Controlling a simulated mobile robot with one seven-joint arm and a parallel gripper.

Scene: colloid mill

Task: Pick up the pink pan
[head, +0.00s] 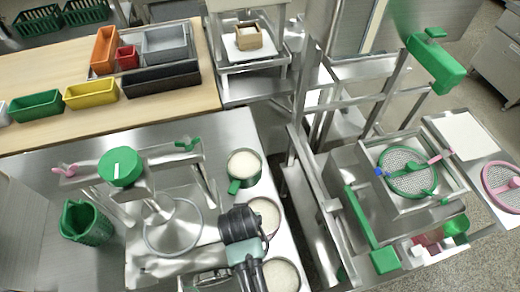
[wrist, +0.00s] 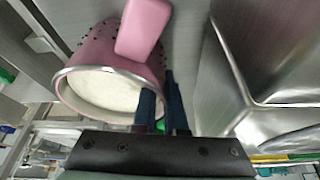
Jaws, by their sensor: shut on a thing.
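The pink pan (head: 270,209) stands in the row of pans at the right edge of the steel counter, partly hidden behind my arm in the head view. In the wrist view the pink pan (wrist: 92,50) is close, filled with white material, with a metal rim and a thick pink handle (wrist: 145,28). My gripper (wrist: 163,90) has its dark fingers at the pan's handle side and is shut on the pan. The exact contact is hard to see. The pan appears upright.
A green pan (head: 243,168) stands behind the pink pan and another white-filled pan (head: 281,275) in front. The steel mill (head: 172,225) with its green knob (head: 120,167) stands close on the left. A gap separates the counter from the steel frame (head: 325,200) on the right.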

